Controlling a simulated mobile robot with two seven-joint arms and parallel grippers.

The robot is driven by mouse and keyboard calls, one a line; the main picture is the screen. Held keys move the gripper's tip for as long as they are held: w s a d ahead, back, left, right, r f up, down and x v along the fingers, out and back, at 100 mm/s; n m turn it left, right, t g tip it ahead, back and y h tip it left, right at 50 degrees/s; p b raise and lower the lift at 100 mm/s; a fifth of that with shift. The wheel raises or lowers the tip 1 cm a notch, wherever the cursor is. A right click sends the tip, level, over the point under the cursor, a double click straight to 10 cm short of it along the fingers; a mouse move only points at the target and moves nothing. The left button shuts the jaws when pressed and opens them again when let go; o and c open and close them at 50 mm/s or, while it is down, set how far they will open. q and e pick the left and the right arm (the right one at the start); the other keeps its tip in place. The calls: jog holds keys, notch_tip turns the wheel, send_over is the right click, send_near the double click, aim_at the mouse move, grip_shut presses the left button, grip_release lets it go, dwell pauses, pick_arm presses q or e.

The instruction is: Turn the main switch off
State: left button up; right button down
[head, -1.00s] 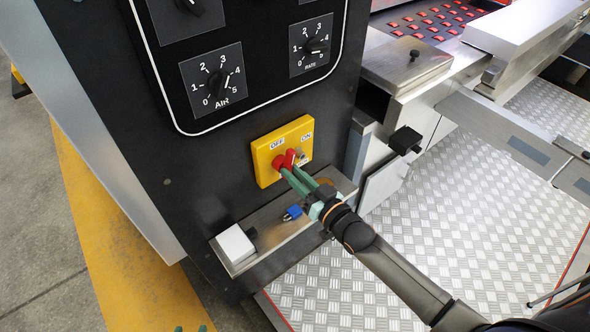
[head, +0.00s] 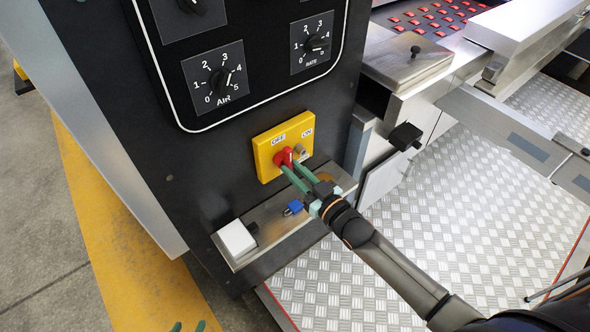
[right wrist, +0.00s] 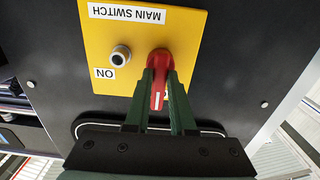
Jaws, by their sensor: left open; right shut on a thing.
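The main switch is a red knob (head: 283,157) on a yellow plate (head: 264,158), with OFF at its upper left and ON at its upper right. My right gripper (head: 289,170) is shut on the knob. In the right wrist view, the picture is upside down and the green fingers lie on both sides of the red knob (right wrist: 158,65). The OFF label is hidden there.
A metal ledge (head: 276,228) below the plate carries a blue piece (head: 293,207) and a white block (head: 236,239). AIR (head: 219,82) and RATE (head: 315,45) dials sit above. A steel housing (head: 409,61) stands to the right, above textured floor plates.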

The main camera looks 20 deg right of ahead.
jog(key=c, duration=0.8)
grip_release()
jog(key=shift+o, duration=0.2)
jog(key=shift+s, duration=0.1)
jog(key=v, duration=1.2)
jog(key=shift+s, duration=0.15)
jog(key=shift+d, duration=0.1)
jog(key=s+a+f+m+g+h+p, duration=0.1)
jog(key=s+f+g+h+p, duration=0.1)
jog(key=s, duration=0.4)
jog(key=s+a+f+m+g+h+p, duration=0.1)
jog(key=s+a+f+g+p, duration=0.1)
jog(key=s+f+g+p, duration=0.2)
notch_tip(320, 180, down, 3)
jog(key=shift+s+r+g+h, duration=0.25)
jog(key=shift+s+g+h, duration=0.15)
jog(key=shift+s+g, duration=0.55)
